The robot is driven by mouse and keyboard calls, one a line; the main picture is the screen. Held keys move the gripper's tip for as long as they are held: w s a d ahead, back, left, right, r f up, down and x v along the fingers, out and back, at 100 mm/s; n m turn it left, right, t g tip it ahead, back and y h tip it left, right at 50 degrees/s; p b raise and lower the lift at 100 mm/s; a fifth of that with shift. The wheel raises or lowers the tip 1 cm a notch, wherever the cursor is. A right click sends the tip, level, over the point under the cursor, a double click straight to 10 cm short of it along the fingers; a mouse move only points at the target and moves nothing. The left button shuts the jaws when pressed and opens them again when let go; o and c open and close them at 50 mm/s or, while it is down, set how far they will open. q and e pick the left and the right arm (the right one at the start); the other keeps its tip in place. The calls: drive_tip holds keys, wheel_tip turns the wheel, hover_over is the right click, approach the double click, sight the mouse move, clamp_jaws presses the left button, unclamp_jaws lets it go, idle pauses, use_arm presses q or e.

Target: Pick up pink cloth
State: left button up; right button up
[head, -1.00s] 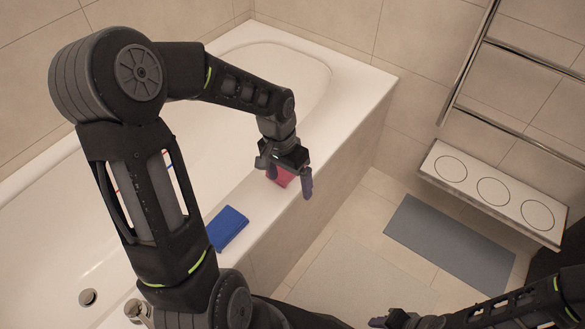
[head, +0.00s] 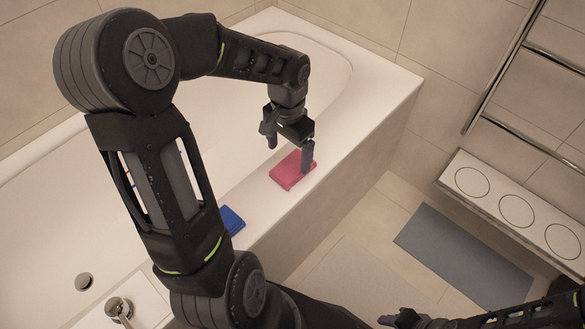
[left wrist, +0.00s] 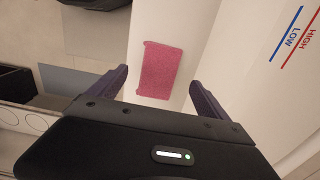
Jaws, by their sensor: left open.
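The pink cloth (head: 287,173) is a flat folded rectangle on the white rim of the bathtub (head: 345,128). It also shows in the left wrist view (left wrist: 160,70), lying between and beyond my open fingers. My left gripper (head: 288,148) is open and empty. It is close to the cloth, at its far side, and one finger overlaps the cloth's edge in the head view. I cannot tell whether that finger touches it. My right gripper (head: 400,319) is at the bottom of the head view, partly cut off, and its jaws are unclear.
A folded blue cloth (head: 232,220) lies on the same rim, partly behind my left arm. A tap (head: 119,309) stands at the lower left. A grey mat (head: 462,258) lies on the floor, beside a white wall unit (head: 515,210) and a towel rail (head: 500,75).

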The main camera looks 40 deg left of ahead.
sight(289, 168)
use_arm(q)
drive_tip(key=shift+f, duration=0.25)
wheel_tip(289, 168, down, 5)
drive_tip(key=shift+f+b, duration=0.1)
drive_tip(key=shift+b, duration=0.7)
drive_tip(key=c, duration=1.5)
drive_tip(key=shift+o, duration=0.2)
wheel_tip(289, 168, up, 10)
drive_tip(key=p, duration=0.2)
drive_tip(key=shift+p, duration=0.3)
